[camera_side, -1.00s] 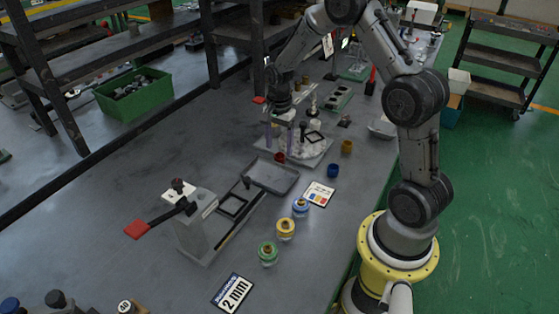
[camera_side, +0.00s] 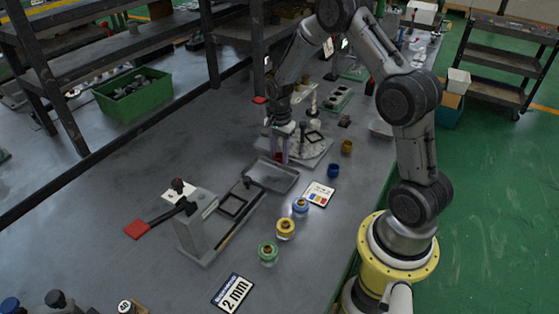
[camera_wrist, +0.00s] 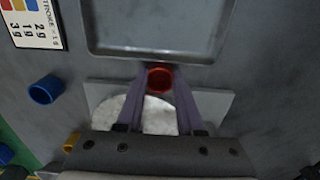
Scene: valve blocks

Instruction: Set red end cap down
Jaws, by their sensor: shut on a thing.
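The red end cap (camera_wrist: 160,79) is a small round cup with its open mouth showing, held between my purple fingers in the wrist view. My gripper (camera_wrist: 159,82) is shut on it. In the side view, my gripper (camera_side: 279,159) is low over the bench, with a bit of the red cap (camera_side: 279,157) showing between the fingers. It is close behind the grey tray (camera_side: 263,182) and beside the light plate (camera_side: 318,157). I cannot tell whether the cap touches the bench.
A blue cap (camera_side: 333,170) and a yellow cap (camera_side: 347,146) stand to the right. Blue, yellow and green ringed pieces (camera_side: 286,229) stand in front, near a colour card (camera_side: 319,194). A lever press (camera_side: 195,220) is front left. Bare bench lies left of the tray.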

